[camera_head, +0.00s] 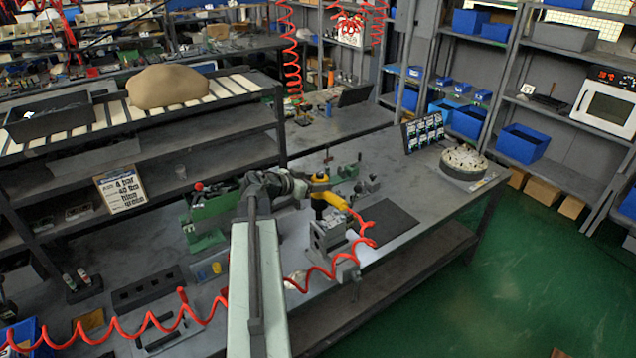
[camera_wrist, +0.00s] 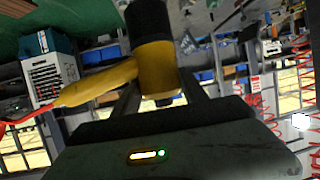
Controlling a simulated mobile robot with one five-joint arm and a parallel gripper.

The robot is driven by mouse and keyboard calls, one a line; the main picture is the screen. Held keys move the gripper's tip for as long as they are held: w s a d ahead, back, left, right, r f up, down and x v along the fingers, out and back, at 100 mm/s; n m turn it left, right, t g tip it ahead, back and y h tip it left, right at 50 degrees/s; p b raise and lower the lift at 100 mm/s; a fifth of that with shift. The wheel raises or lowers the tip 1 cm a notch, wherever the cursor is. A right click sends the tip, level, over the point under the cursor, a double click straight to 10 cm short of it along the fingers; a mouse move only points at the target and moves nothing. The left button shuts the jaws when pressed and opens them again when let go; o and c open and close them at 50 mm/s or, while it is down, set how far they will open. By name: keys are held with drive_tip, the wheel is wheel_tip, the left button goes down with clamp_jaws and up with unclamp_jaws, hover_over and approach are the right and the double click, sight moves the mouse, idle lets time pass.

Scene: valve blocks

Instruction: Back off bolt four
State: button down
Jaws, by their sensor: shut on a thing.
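My gripper (camera_head: 316,186) is shut on a yellow-and-black power tool (camera_head: 333,201) with a red coiled hose. In the wrist view the same tool (camera_wrist: 155,72) sits between the two fingers, its yellow handle pointing left and its black end at the top. A grey metal block (camera_head: 328,236) stands on the bench just below the tool in the head view. The tool's lower end is near the block's top; I cannot tell whether they touch. Individual bolts and their numbers are too small to make out.
The red hose (camera_head: 318,270) loops across the bench front. A green vise-like fixture (camera_head: 205,215) stands left of my arm. A dark mat (camera_head: 388,222) lies right of the block. A round pale-topped container (camera_head: 463,164) and a blue-and-white rack (camera_head: 422,132) stand at the bench's right end.

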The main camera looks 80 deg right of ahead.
drive_tip(key=shift+r, duration=0.1)
wheel_tip(320, 180, up, 6)
drive_tip(key=p, duration=0.6)
drive_tip(key=shift+r, duration=0.1)
